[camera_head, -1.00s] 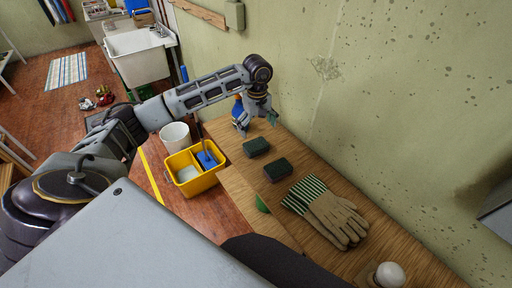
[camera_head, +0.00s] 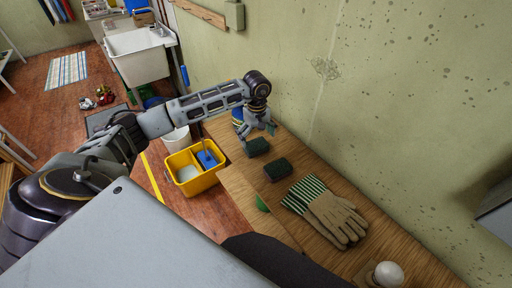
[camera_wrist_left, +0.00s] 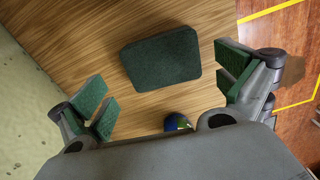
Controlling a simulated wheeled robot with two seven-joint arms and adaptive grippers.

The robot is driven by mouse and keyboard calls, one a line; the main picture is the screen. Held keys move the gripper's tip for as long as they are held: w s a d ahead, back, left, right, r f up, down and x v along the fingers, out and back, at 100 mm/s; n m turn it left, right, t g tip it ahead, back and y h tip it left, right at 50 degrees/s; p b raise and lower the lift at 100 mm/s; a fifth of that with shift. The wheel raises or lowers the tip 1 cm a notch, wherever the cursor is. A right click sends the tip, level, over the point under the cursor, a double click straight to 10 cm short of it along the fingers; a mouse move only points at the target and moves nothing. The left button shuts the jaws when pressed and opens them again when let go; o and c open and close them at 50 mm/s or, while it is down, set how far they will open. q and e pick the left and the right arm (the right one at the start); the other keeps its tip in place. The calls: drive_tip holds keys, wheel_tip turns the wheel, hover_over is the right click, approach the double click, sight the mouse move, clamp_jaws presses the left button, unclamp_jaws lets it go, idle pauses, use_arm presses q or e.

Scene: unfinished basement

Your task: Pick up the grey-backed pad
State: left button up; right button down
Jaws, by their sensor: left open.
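No grey backing can be made out on either one. My right gripper is not in view.
Striped work gloves (camera_head: 330,210) and a white rounded knob (camera_head: 388,274) lie nearer on the bench (camera_head: 228,183). A blue object (camera_head: 237,115) stands behind my left gripper. A yellow divided bucket (camera_head: 196,182) is on the floor left of the bench. The wall borders the right.

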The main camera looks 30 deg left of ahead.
sight(256, 144)
use_arm(q)
drive_tip(key=f, duration=0.3)
drive_tip(key=shift+s+f+p, duration=0.15)
drive_tip(key=shift+s+p, duration=0.05)
drive_tip(key=shift+p, duration=0.2)
drive_tip(key=shift+f, duration=0.5)
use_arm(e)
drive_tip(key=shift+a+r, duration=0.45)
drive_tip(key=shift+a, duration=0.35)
use_arm(q)
drive_tip(key=shift+c, duration=0.4)
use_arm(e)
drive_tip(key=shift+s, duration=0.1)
use_arm(q)
drive_tip(key=c, duration=0.4)
drive_tip(key=shift+c, duration=0.3)
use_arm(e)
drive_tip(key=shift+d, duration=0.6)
